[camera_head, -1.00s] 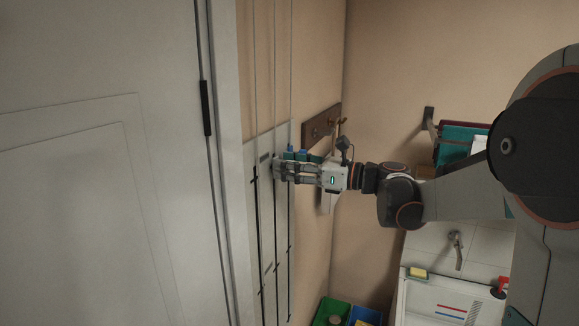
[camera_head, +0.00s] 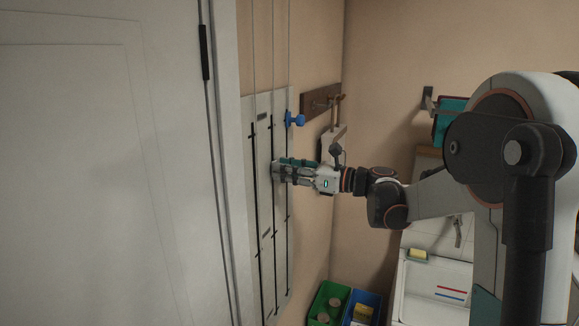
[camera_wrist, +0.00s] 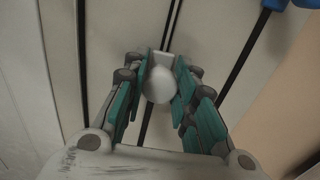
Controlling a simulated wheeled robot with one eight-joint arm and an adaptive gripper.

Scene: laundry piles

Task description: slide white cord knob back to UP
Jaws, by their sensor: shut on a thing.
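The white cord knob (camera_wrist: 158,84) is between my gripper's fingers in the wrist view, on the middle dark slot of the wall panel (camera_head: 262,105). My gripper (camera_head: 276,171) is shut on it, with a finger pad on each side. In the head view the fingers hide the knob. The middle slot (camera_wrist: 147,118) continues above and below the knob. Any UP lettering is too small to read.
A blue knob (camera_head: 295,119) sits on the right slot, higher than my gripper. A wooden hook rail (camera_head: 320,100) is on the wall to the right. Green (camera_head: 316,298) and blue bins stand below, beside a white sink (camera_head: 420,280).

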